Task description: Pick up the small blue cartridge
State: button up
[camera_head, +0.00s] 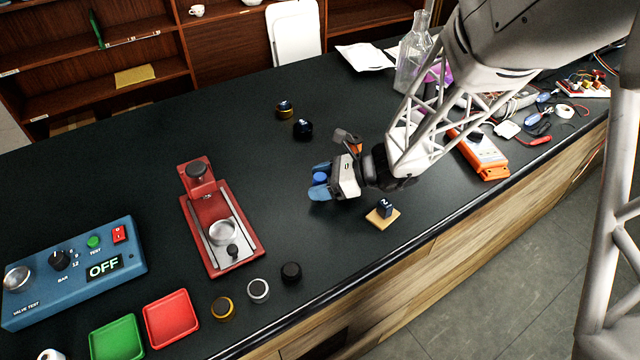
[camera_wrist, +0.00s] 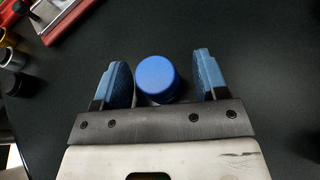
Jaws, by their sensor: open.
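The small blue cartridge (camera_wrist: 157,78) is a short cylinder with a plain top, standing on the dark bench. In the wrist view it sits between my gripper's two blue fingers, nearer the left finger, with a wider gap on the right. My gripper (camera_wrist: 163,80) is open around it, and I cannot tell whether the left finger touches it. In the head view the cartridge (camera_head: 320,178) shows between the fingertips of my gripper (camera_head: 321,181), which is low over the middle of the bench.
A red press-like stand (camera_head: 207,225) is to the left. A dark block on a wooden base (camera_head: 383,213) is close in front of my gripper. Two dark round parts (camera_head: 302,129) (camera_head: 285,110) lie behind.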

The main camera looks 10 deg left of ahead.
aim_at(321, 178)
jog(key=c, duration=1)
jog(key=shift+r, duration=0.2)
jog(key=shift+r, duration=0.45)
jog(key=shift+s+d+r, duration=0.1)
jog(key=shift+s+r, duration=0.05)
jog(key=shift+r, duration=0.45)
jog(key=shift+s+d+r, duration=0.1)
jog(key=shift+s+r, duration=0.05)
jog(key=shift+r, duration=0.45)
jog(key=s+d, duration=0.2)
jog(key=s, duration=0.2)
jog(key=s+d+r, duration=0.1)
jog(key=s+d, duration=0.2)
jog(key=s, duration=0.1)
jog(key=s+d, duration=0.3)
jog(key=s, duration=0.2)
jog(key=shift+r, duration=0.15)
